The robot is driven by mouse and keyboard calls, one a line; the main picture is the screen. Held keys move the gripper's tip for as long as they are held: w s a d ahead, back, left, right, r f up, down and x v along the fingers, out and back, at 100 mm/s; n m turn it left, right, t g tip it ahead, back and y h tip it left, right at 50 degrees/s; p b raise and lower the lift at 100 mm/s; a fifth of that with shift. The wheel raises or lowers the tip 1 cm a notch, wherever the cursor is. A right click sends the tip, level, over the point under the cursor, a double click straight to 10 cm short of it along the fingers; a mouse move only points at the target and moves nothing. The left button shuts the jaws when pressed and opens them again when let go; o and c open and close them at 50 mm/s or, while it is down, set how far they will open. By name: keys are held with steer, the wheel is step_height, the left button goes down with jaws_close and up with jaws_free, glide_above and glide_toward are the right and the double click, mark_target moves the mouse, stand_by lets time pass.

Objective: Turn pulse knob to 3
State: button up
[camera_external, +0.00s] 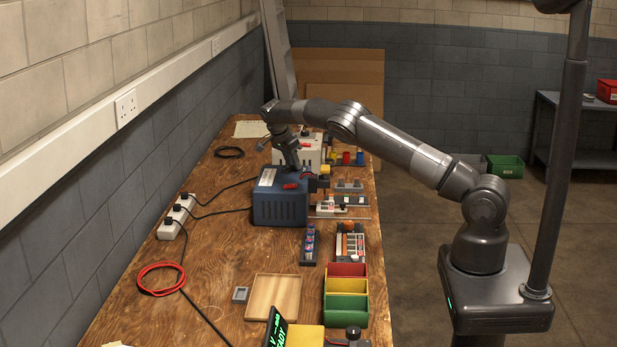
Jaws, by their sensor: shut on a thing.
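A blue box-shaped charger (280,205) with a dark top stands on the wooden bench. A pale label and a red item lie on its top. My gripper (312,181) reaches down from above and behind the charger, at its upper right side. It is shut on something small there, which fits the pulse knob. The knob, its scale and its setting are hidden from this side and too small to read.
The wooden bench (220,272) holds a power strip (176,216), a coiled red cable (160,279), an empty wooden tray (273,296) and red, yellow and green bins (346,308). A white box (297,152) stands behind the charger. The bench's front left is fairly clear.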

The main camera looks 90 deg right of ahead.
steer(key=o, duration=1)
steer(key=shift+c, duration=0.2)
steer(key=shift+r, duration=0.1)
steer(key=v, duration=1)
steer(key=shift+r, duration=0.3)
steer(key=shift+a, duration=0.1)
